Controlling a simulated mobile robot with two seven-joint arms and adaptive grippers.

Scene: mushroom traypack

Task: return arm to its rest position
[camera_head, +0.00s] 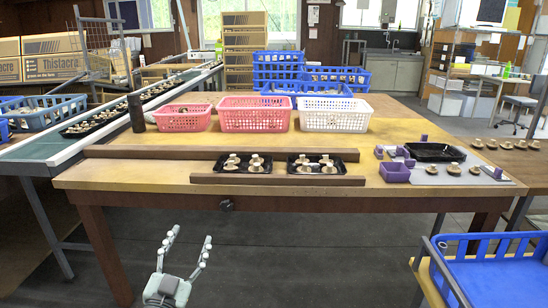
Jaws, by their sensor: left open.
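My left gripper (190,248) shows at the lower left, in front of the wooden table (120,175) and over the dark floor. Its two fingers point up and stand well apart, with nothing between them. It is clear of the table edge and touches nothing that I can see. Most of the left arm is outside the view. My right gripper is not in the picture. On the table, two black trays with mushrooms, a left one (247,173) and a right one (325,171), sit between wooden rails.
Two pink baskets (254,125) and a white basket (334,127) stand at the table's back. A purple box (394,175) and an empty black tray (434,158) are at the right. A blue crate (500,285) is at lower right. A conveyor (60,148) runs along the left.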

